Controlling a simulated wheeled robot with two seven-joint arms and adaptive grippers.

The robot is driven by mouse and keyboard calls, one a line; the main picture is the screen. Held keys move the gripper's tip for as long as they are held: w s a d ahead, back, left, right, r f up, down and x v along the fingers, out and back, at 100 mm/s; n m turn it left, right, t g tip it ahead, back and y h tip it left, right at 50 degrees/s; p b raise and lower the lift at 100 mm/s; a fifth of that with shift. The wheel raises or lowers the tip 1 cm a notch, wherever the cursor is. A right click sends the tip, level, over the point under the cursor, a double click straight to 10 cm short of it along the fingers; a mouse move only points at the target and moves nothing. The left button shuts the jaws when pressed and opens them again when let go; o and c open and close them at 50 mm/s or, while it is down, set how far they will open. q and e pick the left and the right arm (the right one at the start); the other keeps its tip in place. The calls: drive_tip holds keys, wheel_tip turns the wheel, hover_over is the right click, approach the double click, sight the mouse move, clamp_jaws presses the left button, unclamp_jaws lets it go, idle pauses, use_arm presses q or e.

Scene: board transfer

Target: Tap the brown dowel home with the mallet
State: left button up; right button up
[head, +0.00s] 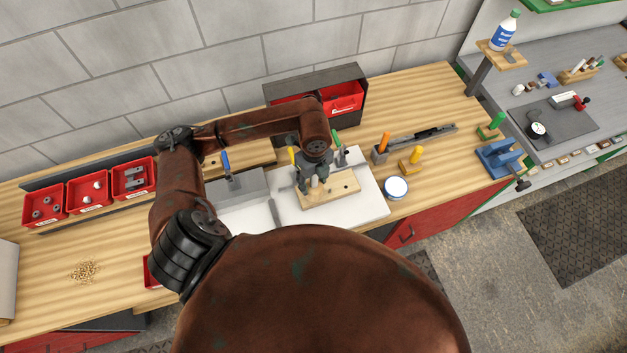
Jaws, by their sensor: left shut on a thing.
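My left gripper (315,178) reaches in from the left and points down over a light wooden board (343,189) with several small holes. It is shut on a small pale cylindrical piece (314,182) just above or at the board; I cannot tell whether this is a dowel or part of the mallet, nor whether it touches the board. The board lies on a white mat (371,205). I cannot make out the brown dowel or the mallet; the gripper and arm hide part of the board. My right gripper is not in view.
Red bins (89,191) line the back left. A grey block (236,187) and a dark cabinet with red drawers (345,97) stand behind. A blue vise (499,158) sits at the right end. Small pellets (84,271) lie left.

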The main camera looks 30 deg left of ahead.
use_arm(q)
drive_tip(key=shift+f, duration=0.2)
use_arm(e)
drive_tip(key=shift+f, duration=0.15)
use_arm(q)
drive_tip(key=shift+r, duration=0.15)
drive_tip(key=shift+r+p, duration=0.7)
drive_tip(key=shift+p, duration=0.05)
drive_tip(key=shift+r+p, duration=0.3)
drive_tip(key=shift+r, duration=0.2)
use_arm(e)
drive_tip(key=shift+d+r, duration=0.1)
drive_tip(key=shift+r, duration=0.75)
use_arm(q)
drive_tip(key=shift+r, duration=0.1)
wheel_tip(320, 180, up, 5)
drive_tip(key=p, duration=0.3)
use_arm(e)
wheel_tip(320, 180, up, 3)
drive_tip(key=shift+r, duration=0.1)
